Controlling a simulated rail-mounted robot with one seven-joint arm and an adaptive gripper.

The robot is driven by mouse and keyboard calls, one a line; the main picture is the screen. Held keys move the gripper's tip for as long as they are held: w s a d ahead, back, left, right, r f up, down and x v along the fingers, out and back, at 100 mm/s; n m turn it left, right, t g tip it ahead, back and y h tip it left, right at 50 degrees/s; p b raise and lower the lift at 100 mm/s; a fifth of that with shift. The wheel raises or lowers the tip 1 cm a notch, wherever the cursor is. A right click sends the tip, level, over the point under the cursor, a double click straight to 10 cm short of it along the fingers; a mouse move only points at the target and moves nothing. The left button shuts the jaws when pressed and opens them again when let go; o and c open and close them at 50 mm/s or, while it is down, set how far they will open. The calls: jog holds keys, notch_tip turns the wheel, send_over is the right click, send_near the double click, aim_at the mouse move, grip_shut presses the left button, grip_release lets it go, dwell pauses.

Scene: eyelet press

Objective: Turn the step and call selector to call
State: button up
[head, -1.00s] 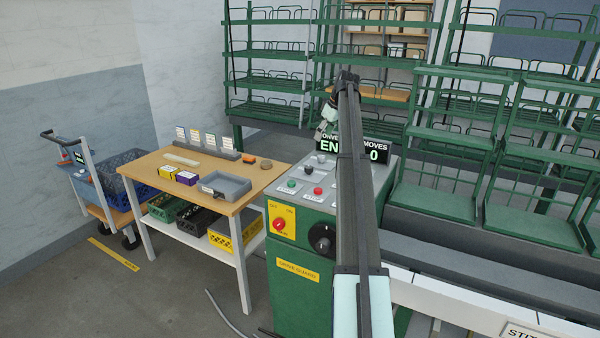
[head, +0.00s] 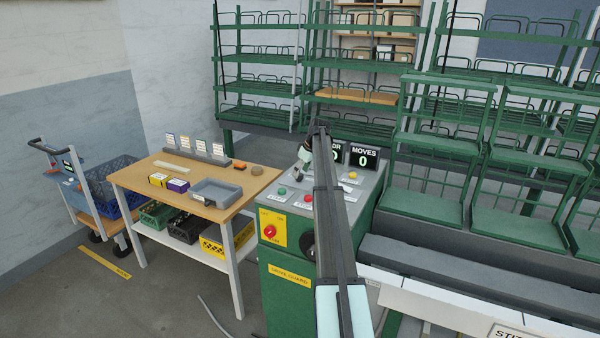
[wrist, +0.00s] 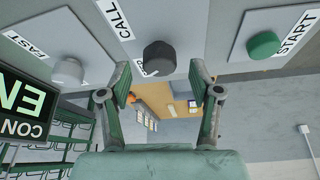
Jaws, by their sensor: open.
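The step and call selector (wrist: 160,58) is a dark round knob on a light plate in the wrist view. My gripper (wrist: 161,84) is open, with one finger on either side just below the knob in the picture. Whether the fingers touch it cannot be told. In the head view my gripper (head: 302,158) is over the control panel (head: 349,207), partly hidden by my arm, and hides part of the panel there.
A grey FAST knob (wrist: 68,70) and a green START button (wrist: 263,45) flank the selector. A display (head: 364,157) stands behind the panel, with a red switch (head: 269,231) on the cabinet front. The wooden table (head: 150,178) is left, green racks (head: 440,145) right.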

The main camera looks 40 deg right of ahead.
jog(key=shift+x, duration=0.85)
jog(key=c, duration=1.1)
